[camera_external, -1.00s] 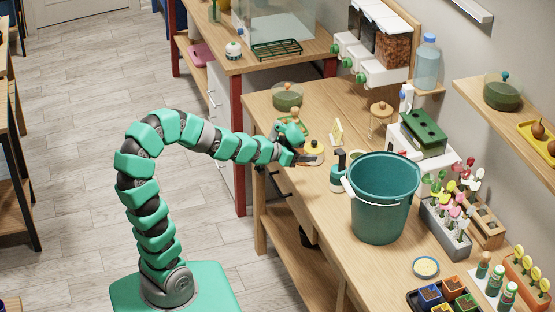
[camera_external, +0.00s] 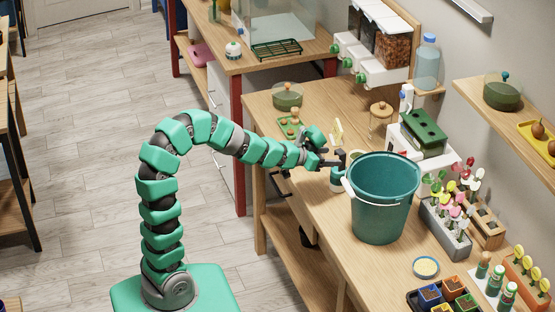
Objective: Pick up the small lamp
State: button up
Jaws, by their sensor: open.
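I cannot pick out the small lamp for certain. A small upright cream-yellow piece (camera_external: 336,131) stands on the workbench just beyond my gripper and may be it. My gripper (camera_external: 335,159) is open, with its dark fingers reaching right over the bench. The fingers are at the top of a small white and teal bottle (camera_external: 337,183) with a dark top, beside the bucket. I cannot tell whether they touch it. My gripper and wrist cover the bench spot where a low yellow-rimmed item showed earlier.
A large teal bucket (camera_external: 381,205) stands close to the right of my gripper. A green tray with small pots (camera_external: 291,127) and a lidded green bowl (camera_external: 287,95) are behind my wrist. A glass jar with a wooden lid (camera_external: 381,108) stands farther back. Bare bench lies front left of the bucket.

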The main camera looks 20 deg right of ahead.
aim_at(340, 156)
jog(key=shift+b+x, duration=0.65)
jog(key=shift+x, duration=1.95)
jog(key=shift+r, duration=0.1)
grip_shut()
